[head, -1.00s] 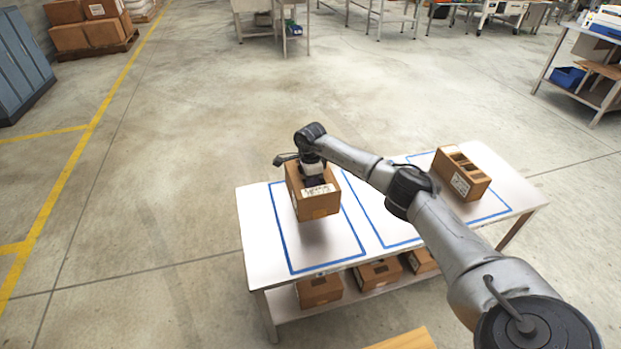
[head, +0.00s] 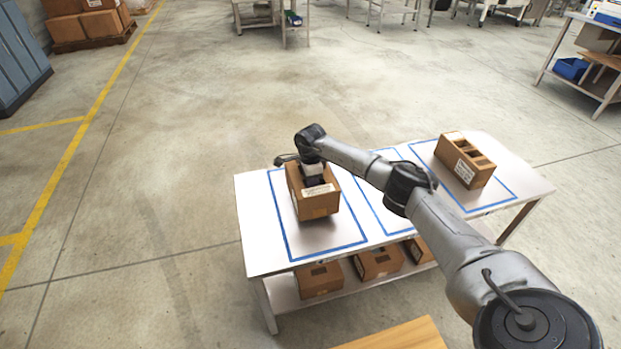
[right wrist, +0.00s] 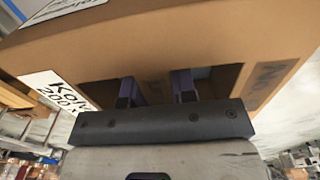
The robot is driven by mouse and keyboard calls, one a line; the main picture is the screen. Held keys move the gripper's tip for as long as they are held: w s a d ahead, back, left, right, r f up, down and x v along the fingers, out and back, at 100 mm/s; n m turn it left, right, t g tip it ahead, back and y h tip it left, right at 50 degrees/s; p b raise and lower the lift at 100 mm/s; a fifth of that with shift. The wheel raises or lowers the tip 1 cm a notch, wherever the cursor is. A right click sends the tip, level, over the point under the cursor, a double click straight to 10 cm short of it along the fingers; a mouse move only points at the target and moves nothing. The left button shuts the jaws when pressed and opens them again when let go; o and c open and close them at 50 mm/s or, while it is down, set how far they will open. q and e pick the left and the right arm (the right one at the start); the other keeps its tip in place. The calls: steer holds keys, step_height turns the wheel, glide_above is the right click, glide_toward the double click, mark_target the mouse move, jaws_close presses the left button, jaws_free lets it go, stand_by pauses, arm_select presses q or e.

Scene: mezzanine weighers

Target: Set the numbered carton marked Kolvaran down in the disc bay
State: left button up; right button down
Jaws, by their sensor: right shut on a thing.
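A brown carton (head: 319,209) with a white label hangs from or stands under my right gripper (head: 313,180) over the left blue-outlined bay (head: 292,256) of the white table. In the right wrist view, a label on the carton (right wrist: 205,45) begins "Kolv", with the rest cut off. The right gripper (right wrist: 157,92) is shut on it, with its fingers inside openings in the carton. A dark shadow lies on the table beside the carton; I cannot tell whether its base touches. No disc marking shows, so I cannot tell which bay is the disc bay. My left gripper is not in view.
Another open-topped carton (head: 462,166) stands in the right bay. The middle bay, partly behind my arm, shows no carton. Several cartons (head: 320,280) sit on the lower shelf (head: 340,297). A wooden surface (head: 400,337) is at the bottom edge. Open floor lies left.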

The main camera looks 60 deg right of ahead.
steer(key=shift+f+b, duration=0.6)
steer(key=shift+f, duration=0.5)
steer(key=shift+f, duration=0.1)
steer(key=shift+f, duration=0.2)
steer(key=c, duration=1.2)
jaws_free()
steer(key=shift+c, duration=0.2)
steer(key=o, duration=0.4)
